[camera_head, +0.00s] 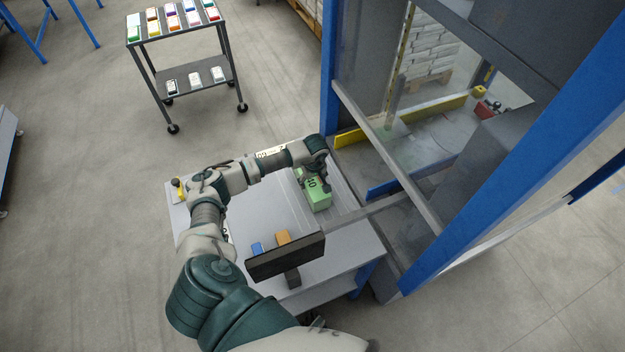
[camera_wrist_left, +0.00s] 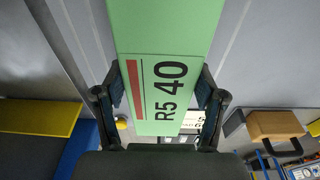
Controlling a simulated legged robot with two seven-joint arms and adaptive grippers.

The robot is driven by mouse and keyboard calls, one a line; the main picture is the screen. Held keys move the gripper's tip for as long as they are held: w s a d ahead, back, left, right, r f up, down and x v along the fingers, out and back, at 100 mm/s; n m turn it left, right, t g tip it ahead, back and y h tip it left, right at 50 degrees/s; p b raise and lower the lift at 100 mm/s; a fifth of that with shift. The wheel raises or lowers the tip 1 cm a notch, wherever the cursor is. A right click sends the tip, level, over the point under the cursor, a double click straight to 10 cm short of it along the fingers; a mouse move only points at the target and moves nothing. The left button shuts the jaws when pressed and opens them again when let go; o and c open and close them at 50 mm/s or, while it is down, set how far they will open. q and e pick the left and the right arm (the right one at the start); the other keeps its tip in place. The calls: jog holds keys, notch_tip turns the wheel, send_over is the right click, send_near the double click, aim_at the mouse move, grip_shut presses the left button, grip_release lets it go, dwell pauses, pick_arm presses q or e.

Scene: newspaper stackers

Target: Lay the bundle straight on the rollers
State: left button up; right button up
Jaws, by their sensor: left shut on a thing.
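The bundle is a light green block (camera_head: 318,196) with "40" printed on it, near the right side of the grey table. In the left wrist view the green block (camera_wrist_left: 168,25) shows a red bar and the label "R5 40". My left gripper (camera_head: 319,177) is shut on it, with one finger against each side in the wrist view. Grey lengthwise strips (camera_head: 346,193) run beside the block; I cannot make out separate rollers. Whether the block touches the surface is hard to tell. My right gripper is not in view.
A blue-framed machine (camera_head: 330,75) with a grey crossbar stands right of the table. A dark panel (camera_head: 285,260) stands at the table's near edge, beside small blue and orange items. A cart (camera_head: 185,50) with coloured items stands behind, with clear floor around it.

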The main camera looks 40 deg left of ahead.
pick_arm(q)
jog(key=shift+f, duration=0.25)
jog(key=o, duration=1.9)
notch_tip(320, 180, up, 12)
jog(key=d, duration=0.1)
jog(key=shift+s, duration=0.35)
jog(key=shift+d, duration=0.1)
